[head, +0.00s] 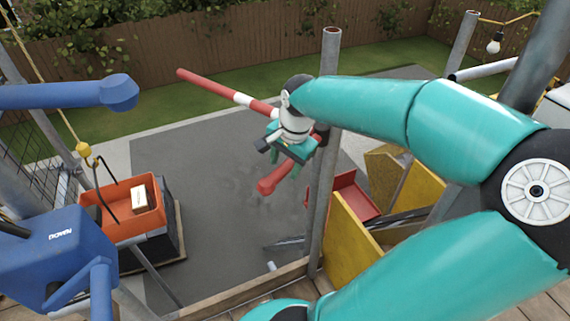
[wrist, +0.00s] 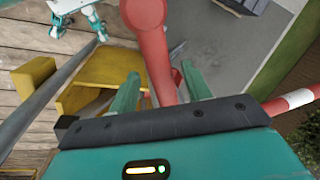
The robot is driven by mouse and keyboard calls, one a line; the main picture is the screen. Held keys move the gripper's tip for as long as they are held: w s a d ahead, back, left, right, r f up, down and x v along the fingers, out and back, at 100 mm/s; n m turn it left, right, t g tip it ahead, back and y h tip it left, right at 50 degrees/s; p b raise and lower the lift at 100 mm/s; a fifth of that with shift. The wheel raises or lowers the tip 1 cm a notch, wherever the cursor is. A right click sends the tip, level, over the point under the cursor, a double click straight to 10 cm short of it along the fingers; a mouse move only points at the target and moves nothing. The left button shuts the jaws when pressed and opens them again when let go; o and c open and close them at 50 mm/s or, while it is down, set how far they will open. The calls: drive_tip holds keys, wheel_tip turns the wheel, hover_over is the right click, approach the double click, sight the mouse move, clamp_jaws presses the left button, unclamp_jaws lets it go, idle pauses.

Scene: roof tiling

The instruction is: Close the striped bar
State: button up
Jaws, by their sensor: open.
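The striped bar (head: 243,99) is red and white. A red arm with a rounded end (head: 273,183) shows below my gripper, on the near side of the bar. My gripper (head: 280,160) is open above this red arm. In the wrist view the red arm (wrist: 152,45) runs between the two green fingers (wrist: 160,75), and the striped bar (wrist: 298,98) shows at the right. I cannot tell whether the fingers touch the red arm.
A blue hoist (head: 60,255) stands at the left, by an orange tray (head: 125,228) with a small box in it. Yellow panels (head: 350,240) and a red bin (head: 352,195) are right of the post. A wooden edge board (head: 245,290) runs along the front.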

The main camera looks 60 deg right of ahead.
drive_tip(key=shift+w+f, duration=0.1)
drive_tip(key=shift+f, duration=0.35)
clamp_jaws()
